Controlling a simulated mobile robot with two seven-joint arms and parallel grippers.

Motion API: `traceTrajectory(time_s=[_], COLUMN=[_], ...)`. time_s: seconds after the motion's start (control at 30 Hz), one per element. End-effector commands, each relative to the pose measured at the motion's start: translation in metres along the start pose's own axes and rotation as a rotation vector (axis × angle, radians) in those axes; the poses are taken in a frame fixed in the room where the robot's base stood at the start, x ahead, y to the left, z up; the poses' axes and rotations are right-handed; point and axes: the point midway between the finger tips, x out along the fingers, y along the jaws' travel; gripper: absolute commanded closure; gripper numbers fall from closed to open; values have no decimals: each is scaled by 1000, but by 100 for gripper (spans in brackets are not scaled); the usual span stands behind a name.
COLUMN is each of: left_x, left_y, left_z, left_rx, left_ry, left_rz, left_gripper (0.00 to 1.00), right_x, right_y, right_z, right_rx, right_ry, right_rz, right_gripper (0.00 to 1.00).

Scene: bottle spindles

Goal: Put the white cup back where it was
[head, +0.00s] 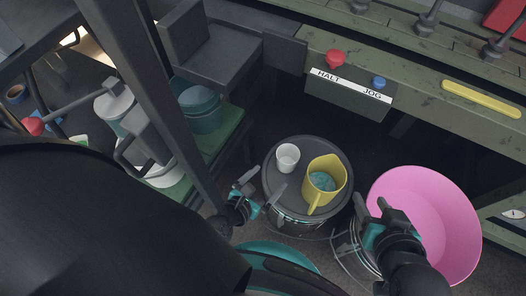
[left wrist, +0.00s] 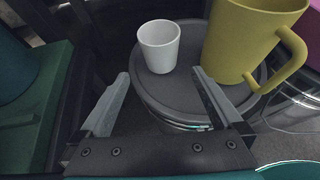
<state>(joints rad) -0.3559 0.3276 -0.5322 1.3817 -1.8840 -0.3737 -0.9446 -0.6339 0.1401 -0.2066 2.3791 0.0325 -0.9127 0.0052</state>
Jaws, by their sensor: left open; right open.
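The white cup (head: 288,157) stands upright on a round dark grey lid (head: 300,213), left of a yellow jug. In the left wrist view the white cup (left wrist: 159,46) stands beyond my open fingers, apart from them. My left gripper (head: 261,187) is open and empty at the left front edge of the lid; its fingers (left wrist: 160,88) also show in the left wrist view. My right gripper (head: 372,208) is open and empty, right of the lid and in front of the pink tub.
The yellow jug (head: 324,181), with teal contents, stands close right of the cup; its handle (left wrist: 291,60) points right in the left wrist view. A pink tub (head: 455,213) is at the right. A green shelf (head: 222,143) with a teal pot (head: 200,112) is at the left. A machine panel (head: 349,93) stands behind.

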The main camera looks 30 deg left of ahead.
Motion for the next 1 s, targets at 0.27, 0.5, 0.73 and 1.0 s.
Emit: traceTrajectory(time_s=[0.27,0.5,0.73,1.0], left_x=[-18,-19,-29,-53], left_y=[0,8,40,52], left_z=[0,26,75,97], left_rx=[0,-252,-1018,-1914], left_ry=[1,-46,-160,-208], left_rz=[-1,74,269,443], left_gripper=[0,0,0,0], right_x=[-9,-10,-10,-10], right_y=[10,12,12,11], right_z=[7,9,9,9], right_rx=[-1,-1,-1,-1], right_ry=[-97,-113,-112,-112], right_rz=[28,32,32,31], right_gripper=[50,50,50,50])
